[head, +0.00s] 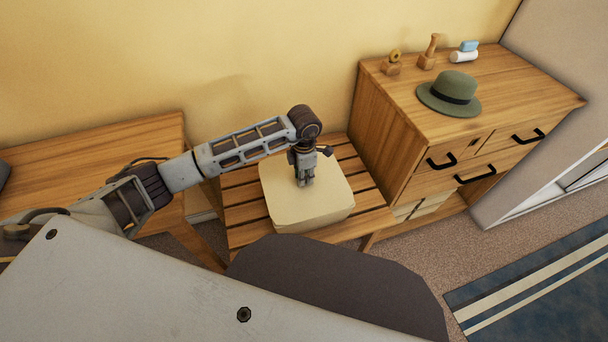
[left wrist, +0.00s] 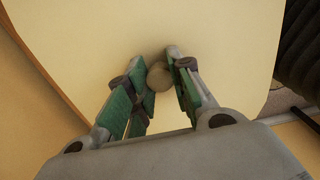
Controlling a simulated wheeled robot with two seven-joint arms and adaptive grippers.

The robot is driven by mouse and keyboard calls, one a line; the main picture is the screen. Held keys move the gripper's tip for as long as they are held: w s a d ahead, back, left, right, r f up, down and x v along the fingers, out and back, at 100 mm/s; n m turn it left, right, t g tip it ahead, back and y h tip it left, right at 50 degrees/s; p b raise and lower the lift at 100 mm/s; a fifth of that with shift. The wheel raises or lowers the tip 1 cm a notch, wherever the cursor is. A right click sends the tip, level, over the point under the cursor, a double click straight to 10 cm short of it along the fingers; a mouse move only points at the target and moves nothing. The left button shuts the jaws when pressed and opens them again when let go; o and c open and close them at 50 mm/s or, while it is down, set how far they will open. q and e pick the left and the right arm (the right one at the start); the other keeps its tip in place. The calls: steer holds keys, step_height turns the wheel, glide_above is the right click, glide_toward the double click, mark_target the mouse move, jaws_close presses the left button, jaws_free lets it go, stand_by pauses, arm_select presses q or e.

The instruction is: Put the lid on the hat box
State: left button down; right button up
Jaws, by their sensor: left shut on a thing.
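The cream hat box (head: 312,221) stands on a slatted wooden bench, with its pale lid (head: 330,190) on top of it. The lid looks about level over the box; I cannot tell whether it is fully seated. My left gripper (head: 305,184) points down at the middle of the lid. In the left wrist view the left gripper (left wrist: 159,80) is shut on the small round knob (left wrist: 158,76) of the lid (left wrist: 220,50). In the head view the fingers hide the knob. My right gripper is not in view.
The slatted bench (head: 240,213) has bare slats around the box. A wooden dresser (head: 385,130) stands close on the right, bearing a green hat (head: 450,90) and small items. A wooden table (head: 90,150) is at left, a yellow wall behind.

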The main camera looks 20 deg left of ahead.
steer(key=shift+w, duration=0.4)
arm_select(q)
steer(key=c, duration=1.7)
jaws_free()
steer(key=o, duration=0.5)
steer(key=shift+c, duration=0.2)
steer(key=shift+o, duration=0.3)
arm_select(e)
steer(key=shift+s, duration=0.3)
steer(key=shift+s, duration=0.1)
arm_select(q)
steer(key=o, duration=0.5)
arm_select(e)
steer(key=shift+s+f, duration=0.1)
